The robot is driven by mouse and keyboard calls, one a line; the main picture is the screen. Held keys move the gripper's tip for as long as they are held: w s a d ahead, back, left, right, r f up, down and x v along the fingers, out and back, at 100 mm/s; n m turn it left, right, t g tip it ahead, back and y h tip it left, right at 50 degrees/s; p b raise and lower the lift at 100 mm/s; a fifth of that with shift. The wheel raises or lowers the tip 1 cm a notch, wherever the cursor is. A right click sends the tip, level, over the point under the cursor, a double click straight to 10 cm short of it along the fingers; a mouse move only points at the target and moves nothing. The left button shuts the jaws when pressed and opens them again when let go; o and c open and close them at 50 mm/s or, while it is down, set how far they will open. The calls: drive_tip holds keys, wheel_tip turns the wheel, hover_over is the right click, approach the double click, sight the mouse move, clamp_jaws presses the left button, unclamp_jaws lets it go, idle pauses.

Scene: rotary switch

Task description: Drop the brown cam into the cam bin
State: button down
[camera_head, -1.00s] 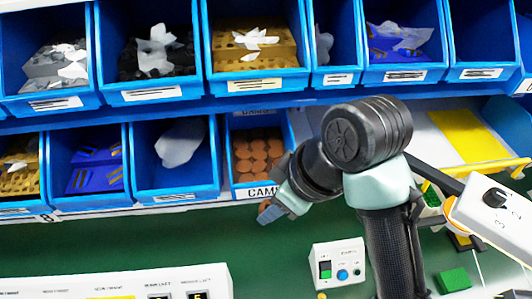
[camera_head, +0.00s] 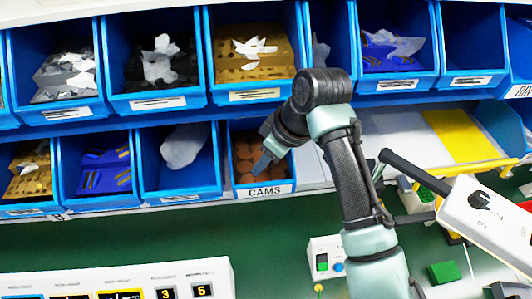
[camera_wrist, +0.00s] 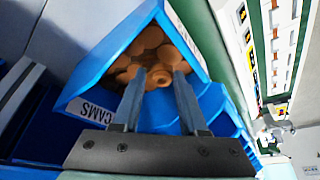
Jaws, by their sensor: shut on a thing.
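The cam bin (camera_head: 266,190) is a blue bin in the lower row, labelled CAMS, with several round brown cams in it. In the wrist view the cam bin (camera_wrist: 122,42) opens ahead of my fingers. My gripper (camera_wrist: 159,76) is shut on a brown cam (camera_wrist: 159,79), which shows as a ring between the fingertips. The held cam is over the bin's mouth, in front of the cams in the bin; whether it touches them I cannot tell. In the head view my gripper (camera_head: 261,162) reaches into the bin's opening, and the held cam is hidden.
A white switch box (camera_head: 484,215) is at the right. The green work surface (camera_head: 150,235) below is partly clear.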

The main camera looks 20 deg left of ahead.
drive_tip(key=shift+s, duration=0.1)
drive_tip(key=shift+f+b, duration=0.4)
drive_tip(key=shift+f, duration=0.25)
drive_tip(key=shift+c, duration=2.2)
unclamp_jaws()
drive_tip(key=shift+d+r+p, duration=0.1)
drive_tip(key=shift+r+p, duration=0.4)
drive_tip(key=shift+r, duration=0.35)
drive_tip(key=shift+d+r+b, duration=0.2)
drive_tip(key=shift+r+b, duration=0.15)
drive_tip(key=shift+b, duration=0.2)
drive_tip(key=b+v, duration=0.2)
drive_tip(key=v, duration=0.8)
drive_tip(key=shift+d+r+b, duration=0.15)
drive_tip(key=shift+r+b, duration=0.2)
drive_tip(key=shift+s, duration=0.1)
